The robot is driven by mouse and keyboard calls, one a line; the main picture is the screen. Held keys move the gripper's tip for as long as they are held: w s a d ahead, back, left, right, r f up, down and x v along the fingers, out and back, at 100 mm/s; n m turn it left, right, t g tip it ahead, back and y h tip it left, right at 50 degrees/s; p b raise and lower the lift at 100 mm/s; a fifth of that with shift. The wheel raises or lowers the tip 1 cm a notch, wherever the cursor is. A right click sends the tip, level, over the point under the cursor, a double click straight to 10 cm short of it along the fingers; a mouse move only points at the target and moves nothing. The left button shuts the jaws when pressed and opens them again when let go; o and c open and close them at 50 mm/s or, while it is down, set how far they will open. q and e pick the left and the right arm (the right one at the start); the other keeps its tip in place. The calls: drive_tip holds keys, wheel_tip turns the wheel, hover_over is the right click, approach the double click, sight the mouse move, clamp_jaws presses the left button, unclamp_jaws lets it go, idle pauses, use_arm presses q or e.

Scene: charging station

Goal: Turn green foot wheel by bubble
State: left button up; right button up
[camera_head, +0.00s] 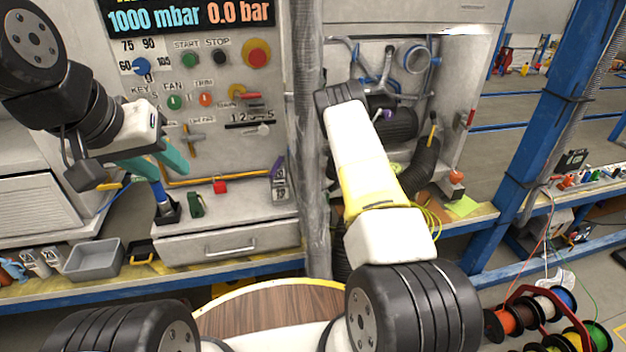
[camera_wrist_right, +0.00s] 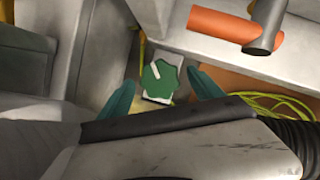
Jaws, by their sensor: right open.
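In the right wrist view, a green foot wheel (camera_wrist_right: 160,79) with a white pointer mark sits on a small pale base. My right gripper (camera_wrist_right: 163,95) is open, with one teal finger on each side of the wheel and visible gaps; no contact shows. I cannot make out a bubble. In the head view, my right arm hides the right gripper and this wheel. My left gripper (camera_head: 163,164) is at the left in front of the control panel, its teal fingers apart and nothing visible between them.
A panel (camera_head: 215,140) with knobs and buttons stands behind the left gripper. Near the right gripper are an orange pipe (camera_wrist_right: 236,25), a grey metal rod (camera_wrist_right: 266,25) and yellow cable (camera_wrist_right: 285,100). A grey bin (camera_head: 93,260) stands at the lower left; cable spools (camera_head: 540,310) are at the lower right.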

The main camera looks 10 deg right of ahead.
drive_tip(key=shift+w+a+f, duration=0.2)
drive_tip(key=shift+f, duration=0.35)
drive_tip(key=c, duration=1.3)
drive_tip(key=shift+c, duration=0.2)
drive_tip(key=shift+n, duration=0.3)
drive_tip(key=n, duration=0.2)
drive_tip(key=n+g+y, duration=0.1)
drive_tip(key=n, duration=0.1)
drive_tip(key=shift+d+y, duration=0.15)
drive_tip(key=shift+y, duration=0.15)
drive_tip(key=n, duration=0.2)
drive_tip(key=n+g, duration=0.1)
drive_tip(key=n, duration=0.1)
drive_tip(key=shift+w+g, duration=0.1)
drive_tip(key=shift+g, duration=0.2)
drive_tip(key=shift+n, duration=0.4)
drive_tip(key=shift+y, duration=0.3)
